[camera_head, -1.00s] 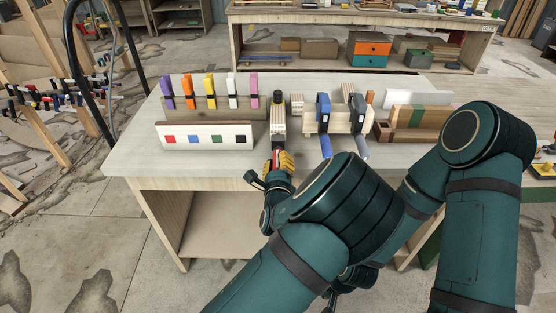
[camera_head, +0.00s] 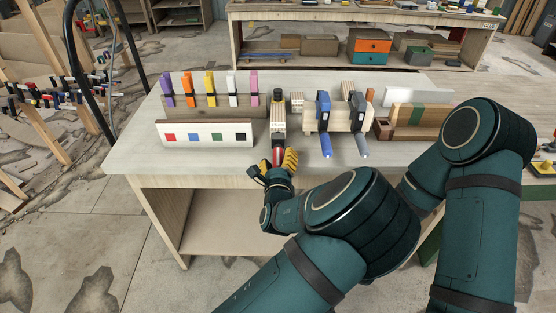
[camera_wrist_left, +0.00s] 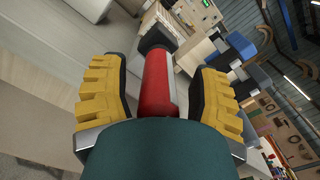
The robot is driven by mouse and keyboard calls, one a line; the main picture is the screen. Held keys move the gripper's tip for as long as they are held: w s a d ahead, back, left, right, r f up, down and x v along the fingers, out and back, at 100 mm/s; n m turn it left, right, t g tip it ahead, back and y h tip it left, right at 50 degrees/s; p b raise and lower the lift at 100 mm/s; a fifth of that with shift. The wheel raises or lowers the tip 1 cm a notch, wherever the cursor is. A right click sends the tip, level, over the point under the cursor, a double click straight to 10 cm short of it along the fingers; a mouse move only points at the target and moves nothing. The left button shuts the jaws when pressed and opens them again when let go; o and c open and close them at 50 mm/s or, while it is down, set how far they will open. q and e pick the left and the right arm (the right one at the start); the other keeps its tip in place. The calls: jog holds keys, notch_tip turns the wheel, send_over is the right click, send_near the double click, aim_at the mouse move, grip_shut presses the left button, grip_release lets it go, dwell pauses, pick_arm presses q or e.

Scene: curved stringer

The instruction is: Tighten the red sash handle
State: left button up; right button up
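The red sash handle (camera_wrist_left: 158,82) runs up the middle of the left wrist view, ending in a black collar. In the head view its red grip (camera_head: 277,156) shows at the near end of a sash clamp (camera_head: 278,121), by the table's front edge. My left gripper (camera_head: 276,163) is there, its yellow fingers either side of the handle. In the left wrist view the gripper (camera_wrist_left: 160,98) is open, with a visible gap between each finger and the handle. The handle's near end is hidden behind the gripper body. My right gripper is not in view.
Blue (camera_head: 326,146) and grey (camera_head: 361,145) handled clamps stand just right. A white board with coloured squares (camera_head: 205,135) and several small coloured clamps are left. Wooden blocks (camera_head: 415,119) lie at the right. The table's front left is clear.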

pick_arm(q)
jog(key=shift+f, duration=0.1)
jog(key=s, duration=1.2)
jog(key=s, duration=0.3)
dwell(0.5)
dwell(0.3)
